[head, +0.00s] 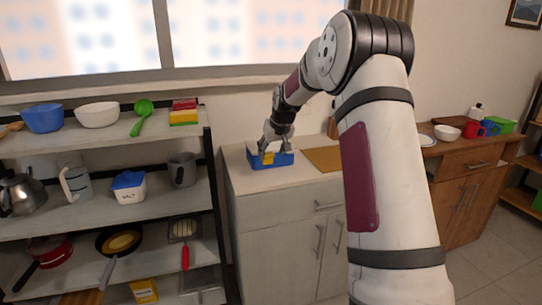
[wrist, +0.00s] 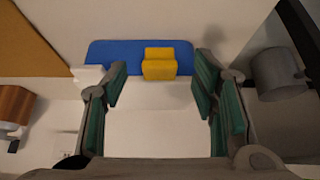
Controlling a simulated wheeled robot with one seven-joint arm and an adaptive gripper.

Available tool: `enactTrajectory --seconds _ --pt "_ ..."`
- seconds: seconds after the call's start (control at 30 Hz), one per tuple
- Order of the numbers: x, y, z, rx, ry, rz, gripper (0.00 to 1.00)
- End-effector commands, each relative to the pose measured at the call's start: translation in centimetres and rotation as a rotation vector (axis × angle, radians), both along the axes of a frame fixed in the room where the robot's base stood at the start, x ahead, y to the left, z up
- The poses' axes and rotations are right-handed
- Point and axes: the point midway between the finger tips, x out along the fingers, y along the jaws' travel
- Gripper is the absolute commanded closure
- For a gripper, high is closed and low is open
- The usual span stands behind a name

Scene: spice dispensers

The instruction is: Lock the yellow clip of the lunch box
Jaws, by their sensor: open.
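The lunch box is blue and sits on the light cabinet top in the head view (head: 285,159); it also shows at the top of the wrist view (wrist: 110,52). Its yellow clip (wrist: 159,63) stands out from the side of the box in the wrist view; in the head view the clip (head: 268,158) is small and partly hidden by my gripper. My gripper (wrist: 162,88) is open, with one finger on each side of the clip's line. The fingers appear apart from the clip. Whether the clip is locked I cannot tell.
A brown board (head: 324,159) lies right of the box. Left stands a shelf with a grey mug (head: 182,170), which also shows at the wrist view's right (wrist: 278,73), a salt container (head: 129,187) and bowls. A wooden cabinet (head: 465,185) with dishes stands further right.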

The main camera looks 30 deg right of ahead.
Motion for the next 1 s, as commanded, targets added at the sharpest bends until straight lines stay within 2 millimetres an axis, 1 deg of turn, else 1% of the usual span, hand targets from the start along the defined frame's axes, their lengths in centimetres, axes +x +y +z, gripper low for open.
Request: enactTrajectory --seconds 0.03,0.2,0.4,0.6,1.0 --pt "-0.6 0.1 1.1 -0.001 -0.002 -0.001 0.47" --pt "-2.4 0.5 4.1 -0.001 -0.003 -0.002 0.47" --pt "-3.9 1.0 6.5 -0.001 -0.001 -0.001 0.47" --pt "-4.4 1.2 7.4 0.002 0.001 0.000 0.47" --pt "-4.5 1.1 7.4 0.001 0.001 -0.001 0.47"
